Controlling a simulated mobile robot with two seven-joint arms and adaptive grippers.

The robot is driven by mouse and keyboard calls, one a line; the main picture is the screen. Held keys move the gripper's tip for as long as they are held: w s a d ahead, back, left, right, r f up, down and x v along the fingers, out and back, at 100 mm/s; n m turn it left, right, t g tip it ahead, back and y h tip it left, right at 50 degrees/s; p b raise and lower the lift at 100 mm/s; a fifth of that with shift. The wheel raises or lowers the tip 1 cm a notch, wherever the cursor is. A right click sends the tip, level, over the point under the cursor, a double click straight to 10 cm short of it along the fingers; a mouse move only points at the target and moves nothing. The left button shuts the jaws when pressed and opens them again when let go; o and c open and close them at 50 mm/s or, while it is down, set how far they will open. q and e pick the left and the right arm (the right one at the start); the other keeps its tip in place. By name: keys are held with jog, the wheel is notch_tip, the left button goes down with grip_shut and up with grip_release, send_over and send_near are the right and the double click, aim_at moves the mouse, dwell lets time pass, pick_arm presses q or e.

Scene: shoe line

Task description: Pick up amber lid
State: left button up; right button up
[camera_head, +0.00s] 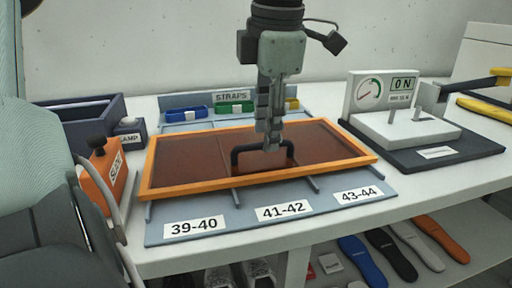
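The amber lid (188,155) has an orange frame, a see-through brown panel and a black handle (237,157) in its middle. It lies over the grey tray labelled 39-40, 41-42 and 43-44. My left gripper (270,149) points straight down, with its fingertips at the handle bar, hiding the bar's middle. The fingers overlap in this view, so I cannot tell whether they are shut on the bar. My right gripper is not in view.
STRAPS bins (236,107) stand behind the lid. A force gauge on a dark base (439,155) is at right. An orange SEAL block (104,175) and a dark box (85,119) are at left. Insoles (391,255) lie on the shelf below.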

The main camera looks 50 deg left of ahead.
pick_arm(q)
jog(key=shift+w+a+f, duration=0.1)
jog(key=shift+a+f, duration=0.1)
jog(key=shift+f, duration=0.5)
jog(key=shift+w+a+f, duration=0.1)
jog(key=shift+a+f, duration=0.05)
jog(key=shift+f, duration=0.55)
jog(key=shift+c, duration=0.5)
grip_shut()
jog(key=shift+r, duration=0.1)
